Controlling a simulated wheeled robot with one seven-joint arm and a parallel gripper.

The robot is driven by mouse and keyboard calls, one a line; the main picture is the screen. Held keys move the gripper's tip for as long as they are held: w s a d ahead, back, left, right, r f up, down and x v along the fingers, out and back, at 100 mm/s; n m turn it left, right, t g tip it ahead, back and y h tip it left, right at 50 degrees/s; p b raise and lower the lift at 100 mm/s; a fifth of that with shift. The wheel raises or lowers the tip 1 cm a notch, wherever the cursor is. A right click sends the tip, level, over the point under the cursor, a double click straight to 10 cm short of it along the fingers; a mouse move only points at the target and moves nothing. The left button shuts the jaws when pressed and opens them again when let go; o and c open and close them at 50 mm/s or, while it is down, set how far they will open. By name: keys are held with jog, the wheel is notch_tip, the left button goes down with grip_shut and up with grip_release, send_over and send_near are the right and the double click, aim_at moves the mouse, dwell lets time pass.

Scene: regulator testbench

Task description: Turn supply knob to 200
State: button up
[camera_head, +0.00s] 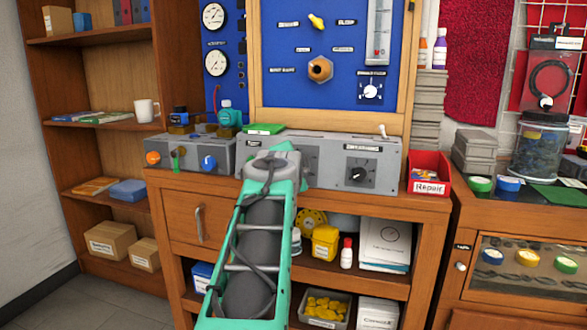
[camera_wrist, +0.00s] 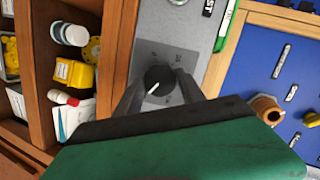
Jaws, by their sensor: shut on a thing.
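A round black knob (camera_wrist: 157,78) with a white pointer line sits on a dark square scale plate on the grey box front, in the wrist view. The pointer slants toward the lower left of that view. The scale's printed numbers are too small to read surely. My gripper (camera_wrist: 158,84) is shut on this knob, one grey finger on each side. In the head view my arm hides the gripper and this knob. A second black knob (camera_head: 358,174) with a dark scale shows on the grey box (camera_head: 320,172) to the right of my arm. The supply label cannot be made out.
A smaller grey box with orange and blue knobs (camera_head: 208,162) stands left of my arm. A red bin (camera_head: 429,174) stands at the right. The blue panel (camera_head: 285,82) with its brass fitting (camera_head: 320,69) rises behind. A yellow tub (camera_head: 325,243) sits on the shelf below.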

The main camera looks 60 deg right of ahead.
jog(key=shift+f, duration=0.1)
jog(key=o, duration=1.4)
jog(key=shift+c, duration=0.2)
jog(key=p+v, duration=0.1)
jog(key=v, duration=0.7)
jog(key=shift+d, duration=0.1)
